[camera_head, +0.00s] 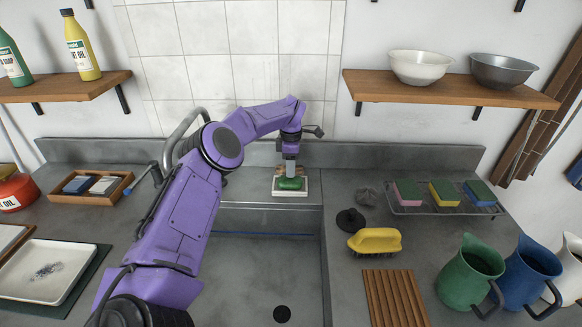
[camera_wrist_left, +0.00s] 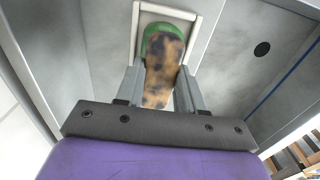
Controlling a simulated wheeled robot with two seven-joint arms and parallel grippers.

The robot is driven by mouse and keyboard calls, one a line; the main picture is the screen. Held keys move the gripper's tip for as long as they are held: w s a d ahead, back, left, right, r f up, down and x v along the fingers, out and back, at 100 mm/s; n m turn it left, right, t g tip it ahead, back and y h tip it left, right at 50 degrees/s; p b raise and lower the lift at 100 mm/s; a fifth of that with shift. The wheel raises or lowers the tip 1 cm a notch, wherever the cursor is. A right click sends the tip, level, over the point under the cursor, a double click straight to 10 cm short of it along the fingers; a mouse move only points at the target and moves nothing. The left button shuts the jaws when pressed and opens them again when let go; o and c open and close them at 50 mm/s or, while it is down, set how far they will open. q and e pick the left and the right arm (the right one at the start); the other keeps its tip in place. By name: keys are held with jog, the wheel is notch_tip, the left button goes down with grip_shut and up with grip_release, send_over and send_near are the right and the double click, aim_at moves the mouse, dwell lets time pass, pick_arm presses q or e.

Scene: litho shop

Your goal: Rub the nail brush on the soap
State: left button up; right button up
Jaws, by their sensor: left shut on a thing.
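My left gripper (camera_head: 290,165) reaches down at the back edge of the sink. It is shut on the nail brush (camera_wrist_left: 163,70), which has a mottled brown and black body and lies between the fingers in the left wrist view. The green soap (camera_head: 290,183) sits in a white dish (camera_head: 290,193) right below the gripper. The soap also shows behind the far end of the brush in the left wrist view (camera_wrist_left: 158,29). The brush overlaps the soap there; I cannot tell whether they touch. The bristles are hidden. My right gripper is not in view.
The sink (camera_head: 265,270) lies in front of the dish. A curved faucet (camera_head: 182,130) stands to the left. A yellow scrub brush (camera_head: 375,240), a black plug (camera_head: 350,220) and a rack of sponges (camera_head: 440,207) are on the right counter, with jugs (camera_head: 470,270) in front.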

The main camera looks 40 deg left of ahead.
pick_arm(q)
notch_tip(320, 180, up, 6)
jog(key=p, duration=0.3)
jog(key=shift+f+p, duration=0.15)
jog(key=shift+p, duration=0.25)
jog(key=shift+f, duration=0.1)
